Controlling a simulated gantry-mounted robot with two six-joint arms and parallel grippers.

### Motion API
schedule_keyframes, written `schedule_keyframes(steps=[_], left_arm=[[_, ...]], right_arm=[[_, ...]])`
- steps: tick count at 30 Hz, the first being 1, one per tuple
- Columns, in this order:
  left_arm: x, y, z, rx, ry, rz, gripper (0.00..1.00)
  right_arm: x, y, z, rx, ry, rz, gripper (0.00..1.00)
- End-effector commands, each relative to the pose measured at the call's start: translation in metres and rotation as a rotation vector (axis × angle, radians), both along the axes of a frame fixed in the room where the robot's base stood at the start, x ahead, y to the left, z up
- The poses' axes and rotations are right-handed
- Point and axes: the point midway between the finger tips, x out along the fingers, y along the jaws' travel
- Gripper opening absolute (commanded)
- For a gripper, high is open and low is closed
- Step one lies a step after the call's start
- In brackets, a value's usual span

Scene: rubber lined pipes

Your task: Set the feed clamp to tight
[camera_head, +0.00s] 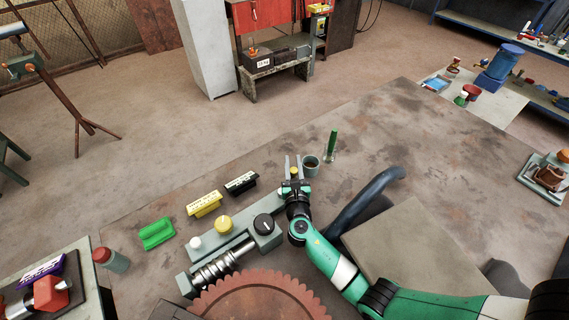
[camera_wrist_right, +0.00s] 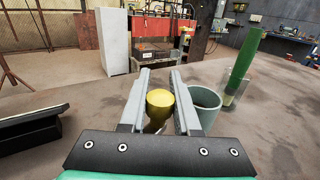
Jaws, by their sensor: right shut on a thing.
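My right gripper (camera_head: 293,165) is shut on a small yellow knob-like piece (camera_wrist_right: 160,103), which sits between its two grey fingers. What lies beneath this piece is mostly hidden by the gripper. A grey-green machine body (camera_head: 235,238) stands left of my right gripper. It carries a white knob (camera_head: 195,243), a yellow knob (camera_head: 223,224) and a black dial (camera_head: 264,224) with a pale pointer mark. I cannot tell which part is the feed clamp, or read its setting. My left gripper is not in view.
A grey-green cup (camera_head: 311,166) stands close right of my right gripper, with a green marker-like stick (camera_head: 332,144) beyond it. Black (camera_head: 241,183), yellow (camera_head: 204,203) and green (camera_head: 156,233) blocks lie to the left. A toothed rusty disc (camera_head: 255,298) is in front.

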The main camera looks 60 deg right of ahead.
Motion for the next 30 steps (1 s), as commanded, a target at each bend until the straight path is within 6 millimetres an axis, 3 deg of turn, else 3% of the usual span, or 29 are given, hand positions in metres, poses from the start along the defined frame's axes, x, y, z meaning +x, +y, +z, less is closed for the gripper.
schedule_keyframes(steps=[8, 9, 14, 23, 30], left_arm=[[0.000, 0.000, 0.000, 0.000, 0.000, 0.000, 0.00], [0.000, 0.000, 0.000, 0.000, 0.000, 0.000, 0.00], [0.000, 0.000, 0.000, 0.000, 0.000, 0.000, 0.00], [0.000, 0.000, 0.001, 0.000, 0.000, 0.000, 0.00], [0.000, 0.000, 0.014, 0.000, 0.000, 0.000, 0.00]], right_arm=[[-0.001, 0.000, -0.002, 0.003, 0.002, 0.000, 0.00], [-0.001, 0.000, -0.002, 0.003, 0.002, 0.000, 0.34], [0.000, 0.000, -0.001, 0.002, 0.001, 0.000, 0.61], [-0.001, 0.001, 0.000, 0.001, 0.001, 0.000, 0.61], [-0.023, 0.031, 0.002, 0.001, 0.003, 0.005, 0.61]])
